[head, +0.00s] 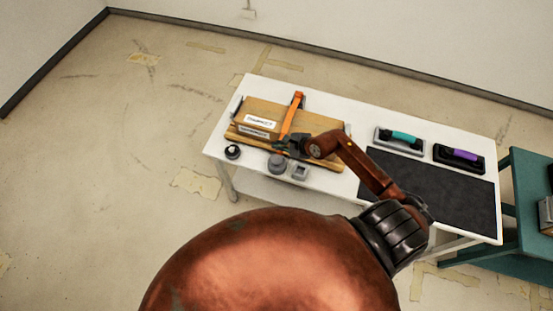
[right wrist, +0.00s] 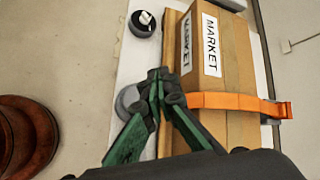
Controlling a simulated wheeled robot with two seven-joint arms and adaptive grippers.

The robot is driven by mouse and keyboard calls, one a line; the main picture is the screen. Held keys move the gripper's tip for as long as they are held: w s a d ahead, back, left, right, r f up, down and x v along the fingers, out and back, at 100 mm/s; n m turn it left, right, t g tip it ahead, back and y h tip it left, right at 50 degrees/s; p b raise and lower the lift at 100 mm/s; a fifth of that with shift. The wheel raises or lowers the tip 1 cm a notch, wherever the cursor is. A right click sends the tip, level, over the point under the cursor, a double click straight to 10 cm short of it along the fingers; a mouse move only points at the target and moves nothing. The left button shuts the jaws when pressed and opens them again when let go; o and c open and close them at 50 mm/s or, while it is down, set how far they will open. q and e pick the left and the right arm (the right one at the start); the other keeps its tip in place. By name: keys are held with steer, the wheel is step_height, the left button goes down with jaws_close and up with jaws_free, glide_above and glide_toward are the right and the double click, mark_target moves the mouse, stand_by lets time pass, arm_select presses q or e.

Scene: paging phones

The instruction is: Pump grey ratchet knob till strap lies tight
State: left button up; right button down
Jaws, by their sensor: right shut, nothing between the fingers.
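A cardboard box (head: 262,117) labelled MARKET lies on a wooden board on the white table; it also shows in the right wrist view (right wrist: 237,78). An orange strap (head: 291,116) crosses the box; in the right wrist view the strap (right wrist: 235,102) looks fairly flat, but I cannot tell how tight it is. The round grey knob (head: 277,163) is at the board's front edge, partly hidden behind my fingers in the right wrist view (right wrist: 127,99). My right gripper (head: 283,146) is shut and empty, its green fingers (right wrist: 158,82) above and beside the knob. My left gripper is out of view.
A small grey block (head: 300,172) sits right of the knob, and a black round piece (head: 232,152) left of it. A dark mat (head: 430,190), a teal-handled device (head: 400,138) and a purple-handled device (head: 458,156) occupy the right side. A teal table (head: 530,185) stands beyond.

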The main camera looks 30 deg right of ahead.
mark_target(276, 159)
steer(key=shift+f+b, duration=3.2)
steer(key=shift+f, duration=1.2)
steer(key=shift+f+b, duration=0.4)
steer(key=shift+f+b, duration=0.9)
steer(key=shift+f, duration=0.25)
steer(key=shift+r+p, duration=1.15)
steer(key=shift+r, duration=0.4)
steer(key=shift+r+p, duration=1.85)
steer(key=shift+r, duration=0.7)
